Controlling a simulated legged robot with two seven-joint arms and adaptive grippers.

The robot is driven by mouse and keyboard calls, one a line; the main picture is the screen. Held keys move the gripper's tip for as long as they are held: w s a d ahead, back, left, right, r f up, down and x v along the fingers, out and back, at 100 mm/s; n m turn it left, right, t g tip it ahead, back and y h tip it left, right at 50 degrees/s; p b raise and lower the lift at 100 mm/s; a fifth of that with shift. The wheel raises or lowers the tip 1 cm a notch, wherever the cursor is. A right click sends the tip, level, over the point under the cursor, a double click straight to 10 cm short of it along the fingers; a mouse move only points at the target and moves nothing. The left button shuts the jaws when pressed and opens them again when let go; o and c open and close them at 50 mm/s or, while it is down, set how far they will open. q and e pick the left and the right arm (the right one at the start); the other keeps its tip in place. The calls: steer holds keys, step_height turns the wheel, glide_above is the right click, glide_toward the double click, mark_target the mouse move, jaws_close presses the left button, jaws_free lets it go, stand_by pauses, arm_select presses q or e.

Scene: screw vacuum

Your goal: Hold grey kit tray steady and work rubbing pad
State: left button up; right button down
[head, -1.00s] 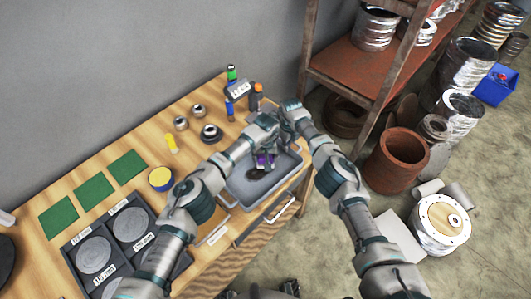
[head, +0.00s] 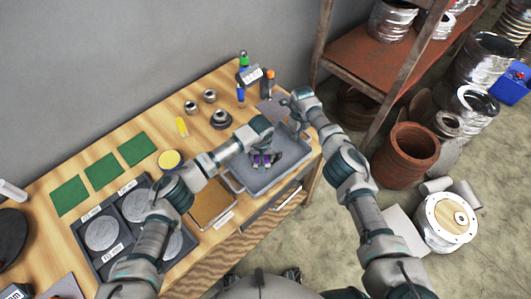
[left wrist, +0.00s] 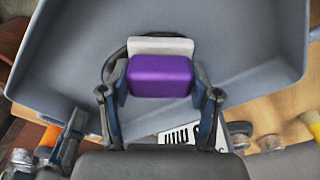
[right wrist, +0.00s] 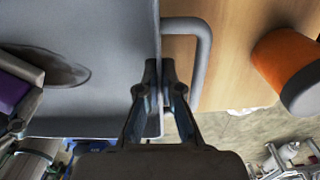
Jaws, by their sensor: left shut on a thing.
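The grey kit tray (head: 240,176) sits at the right end of the wooden bench. My left gripper (head: 264,159) is inside the tray, shut on the rubbing pad, a purple block with a pale lower part. The pad (left wrist: 160,76) shows between the fingers in the left wrist view, low over the tray floor; contact is hard to tell. My right gripper (right wrist: 159,85) is shut on the tray's rim beside a grey bar handle (right wrist: 205,50). A dark wet-looking patch (right wrist: 45,70) on the tray floor lies close to the pad. The pad's underside is hidden.
Several small metal parts (head: 221,119), a yellow-topped pot (head: 169,160) and green squares (head: 104,171) lie left of the tray. Bottles (head: 243,62) stand behind it. A rusty shelf (head: 375,65) stands close on the right.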

arm_select(q)
steer(key=shift+w+d+f, duration=0.25)
steer(key=shift+d, duration=0.2)
steer(key=shift+w+d, duration=0.75)
steer(key=shift+d, duration=0.35)
steer(key=shift+w+d, duration=0.75)
steer(key=shift+d, duration=0.3)
steer(key=shift+w+r, duration=0.1)
steer(key=shift+r, duration=0.65)
steer(key=shift+c, duration=0.5)
steer(key=shift+r, duration=0.3)
step_height(320, 180, up, 6)
steer(key=shift+f, duration=0.25)
